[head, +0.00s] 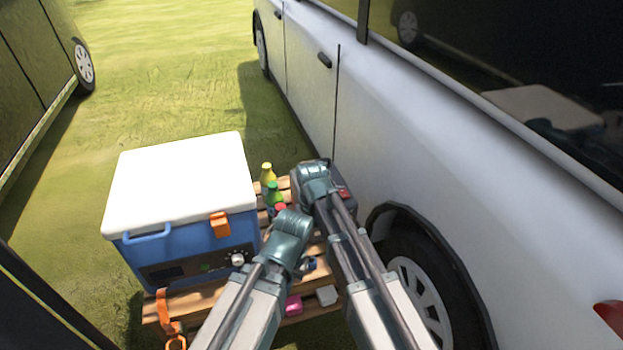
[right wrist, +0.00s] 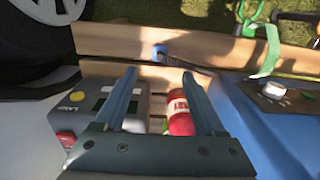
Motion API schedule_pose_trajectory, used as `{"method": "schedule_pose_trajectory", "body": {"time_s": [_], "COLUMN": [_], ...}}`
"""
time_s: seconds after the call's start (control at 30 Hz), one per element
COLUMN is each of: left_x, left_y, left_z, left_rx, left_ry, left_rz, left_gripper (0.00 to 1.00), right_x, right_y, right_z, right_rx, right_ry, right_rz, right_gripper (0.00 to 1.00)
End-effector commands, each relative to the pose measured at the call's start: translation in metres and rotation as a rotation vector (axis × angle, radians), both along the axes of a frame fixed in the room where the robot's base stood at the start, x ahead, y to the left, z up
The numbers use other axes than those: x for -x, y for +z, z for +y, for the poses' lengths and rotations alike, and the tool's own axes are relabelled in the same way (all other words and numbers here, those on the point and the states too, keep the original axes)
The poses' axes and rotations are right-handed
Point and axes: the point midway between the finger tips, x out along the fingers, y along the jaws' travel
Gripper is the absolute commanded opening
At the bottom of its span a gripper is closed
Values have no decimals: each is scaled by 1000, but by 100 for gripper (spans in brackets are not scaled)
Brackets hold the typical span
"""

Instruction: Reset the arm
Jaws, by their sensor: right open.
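My right gripper (head: 316,180) is over the wooden slatted table, beside the white van; its fingers are hard to see in the head view. In the right wrist view its two fingers (right wrist: 160,78) are spread apart and hold nothing. A red bottle or can (right wrist: 180,112) shows between them, close to the right finger; I cannot tell whether they touch. My left gripper (head: 290,232) is lower in the head view, near the cooler's right side. Its fingertips are hidden, and the arms cover part of the table.
A blue cooler (head: 190,240) with a white lid fills the table's left. Yellow (head: 267,173) and green (head: 274,192) bottles stand right of it. A grey box with buttons (right wrist: 110,107) lies left of my right fingers. The van (head: 430,130) closes off the right; grass lies behind.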

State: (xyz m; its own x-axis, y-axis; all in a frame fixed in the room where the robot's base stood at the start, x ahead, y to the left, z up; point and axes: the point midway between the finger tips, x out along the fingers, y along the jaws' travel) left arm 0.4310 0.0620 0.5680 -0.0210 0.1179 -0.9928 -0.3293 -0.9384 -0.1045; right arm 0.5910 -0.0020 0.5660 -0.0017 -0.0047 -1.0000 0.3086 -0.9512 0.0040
Motion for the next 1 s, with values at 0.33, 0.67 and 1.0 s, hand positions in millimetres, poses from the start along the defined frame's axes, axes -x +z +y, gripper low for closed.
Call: {"method": "schedule_pose_trajectory", "body": {"time_s": [0.33,0.67,1.0], "left_x": [0,0,0], "left_y": [-2,-4,3], "left_z": [0,0,0], "left_rx": [0,0,0], "left_ry": [0,0,0], "left_rz": [0,0,0], "left_gripper": [0,0,0], "right_x": [84,135,163], "right_y": [-2,-2,5], "right_z": [-30,-51,-61], "right_rx": [56,97,114], "right_ry": [-6,-10,22], "right_rz": [16,24,20], "right_gripper": [72,72,72]}}
